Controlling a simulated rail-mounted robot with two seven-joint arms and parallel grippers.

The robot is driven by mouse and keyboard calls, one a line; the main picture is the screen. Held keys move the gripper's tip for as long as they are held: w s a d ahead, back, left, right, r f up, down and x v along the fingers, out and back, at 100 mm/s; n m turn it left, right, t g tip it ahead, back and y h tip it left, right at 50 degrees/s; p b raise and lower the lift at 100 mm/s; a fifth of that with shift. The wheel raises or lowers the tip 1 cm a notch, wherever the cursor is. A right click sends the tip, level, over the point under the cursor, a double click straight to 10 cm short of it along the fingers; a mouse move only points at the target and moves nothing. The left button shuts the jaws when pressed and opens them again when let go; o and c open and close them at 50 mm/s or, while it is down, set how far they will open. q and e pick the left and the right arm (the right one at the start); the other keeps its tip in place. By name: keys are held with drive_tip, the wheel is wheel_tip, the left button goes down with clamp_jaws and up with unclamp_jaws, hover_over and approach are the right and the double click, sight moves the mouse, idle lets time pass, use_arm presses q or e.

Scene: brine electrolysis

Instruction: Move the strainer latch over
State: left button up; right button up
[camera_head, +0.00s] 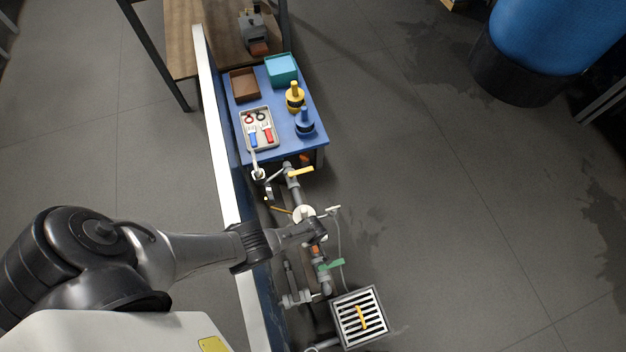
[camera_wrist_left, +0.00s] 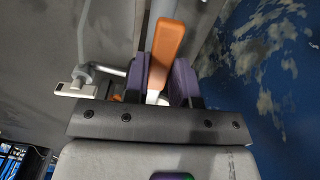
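An orange lever (camera_wrist_left: 167,45), which looks like the strainer latch, stands between the purple pads of my left gripper (camera_wrist_left: 159,82) in the left wrist view. The strainer body is mostly hidden by the gripper. My right gripper is in neither view.
A blue table (camera_head: 283,150) with a tool tray (camera_head: 274,143), boxes and two knobbed pieces stands beyond the pipes. A yellow-handled valve (camera_head: 301,171) and a green-handled valve (camera_head: 329,266) flank the gripper.

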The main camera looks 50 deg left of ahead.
use_arm(q)
drive_tip(key=o, duration=0.4)
drive_tip(key=shift+c, duration=0.2)
wheel_tip(320, 180, up, 14)
drive_tip(key=p, duration=1.1)
drive_tip(key=shift+p, duration=0.4)
